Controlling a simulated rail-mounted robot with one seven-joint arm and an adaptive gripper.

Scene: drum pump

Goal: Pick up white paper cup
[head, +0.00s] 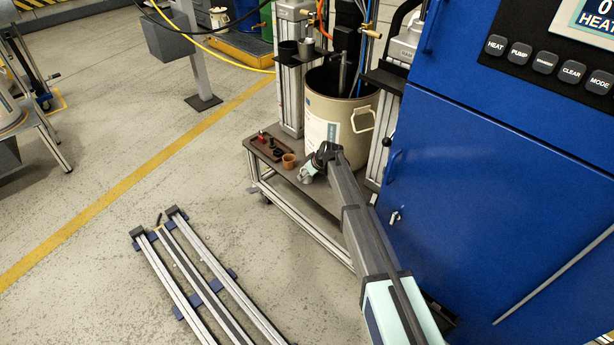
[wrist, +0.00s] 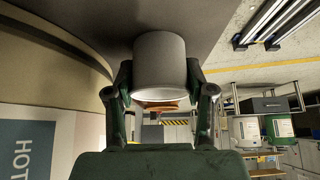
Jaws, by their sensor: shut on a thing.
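The white paper cup (wrist: 160,60) is between the two fingers of my gripper (wrist: 160,88) in the wrist view, one finger on each side of it. My gripper is shut on it. In the head view the cup (head: 306,178) is a small pale shape at the end of my arm, partly hidden by my gripper (head: 312,170). It is over the cart top, in front of the large drum. I cannot tell whether its base touches the surface.
A brown cup (head: 289,161) stands close by on the cart, beside a dark tray (head: 257,147) with small red and black items. The large beige drum (head: 360,125) is just behind. A blue cabinet (head: 470,160) stands at the right. Floor to the left is open, with rails (head: 190,270) lying there.

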